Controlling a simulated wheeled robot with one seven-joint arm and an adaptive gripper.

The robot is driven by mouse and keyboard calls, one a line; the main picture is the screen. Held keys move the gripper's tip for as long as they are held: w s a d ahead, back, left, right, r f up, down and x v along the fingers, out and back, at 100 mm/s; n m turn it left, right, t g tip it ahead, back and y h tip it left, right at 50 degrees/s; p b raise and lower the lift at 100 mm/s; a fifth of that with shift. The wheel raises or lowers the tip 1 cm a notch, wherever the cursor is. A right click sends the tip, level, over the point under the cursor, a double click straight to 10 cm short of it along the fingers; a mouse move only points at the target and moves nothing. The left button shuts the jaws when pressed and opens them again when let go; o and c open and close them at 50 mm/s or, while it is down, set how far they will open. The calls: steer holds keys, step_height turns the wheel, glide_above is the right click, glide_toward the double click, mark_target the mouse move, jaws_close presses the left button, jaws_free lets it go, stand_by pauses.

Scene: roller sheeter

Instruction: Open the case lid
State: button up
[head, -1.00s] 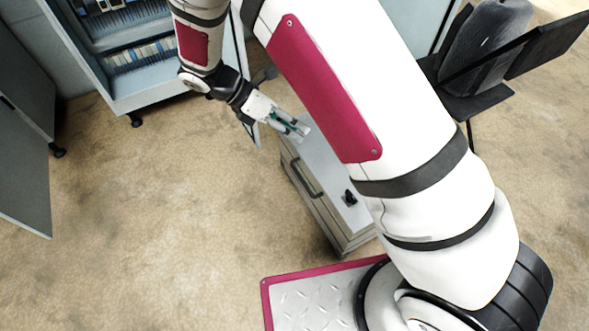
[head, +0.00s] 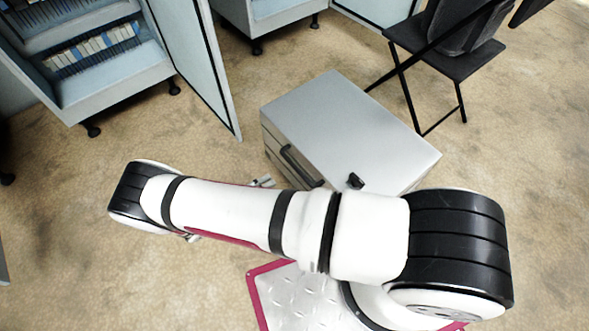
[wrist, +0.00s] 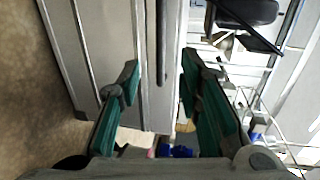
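The grey case (head: 290,172) stands on the floor in the middle of the head view. Its flat lid (head: 345,125) lies closed on top. In the wrist view the case's side (wrist: 105,45) fills the left, with the dark handle (wrist: 162,50) upright in the picture. My gripper (wrist: 160,65) is open, with teal-padded fingers either side of the handle's line; contact cannot be told. In the head view my arm hides most of the gripper.
An open cabinet (head: 110,85) with rows of binders stands at the back left, its door (head: 195,60) swung out towards the case. A black folding chair (head: 440,60) stands behind right. The floor (head: 80,200) on the left is clear.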

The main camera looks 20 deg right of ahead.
mark_target(298, 168)
steer(key=b+x, duration=0.2)
steer(key=x, duration=1.1)
steer(key=shift+w+d, duration=0.1)
steer(key=shift+d, duration=0.2)
jaws_close()
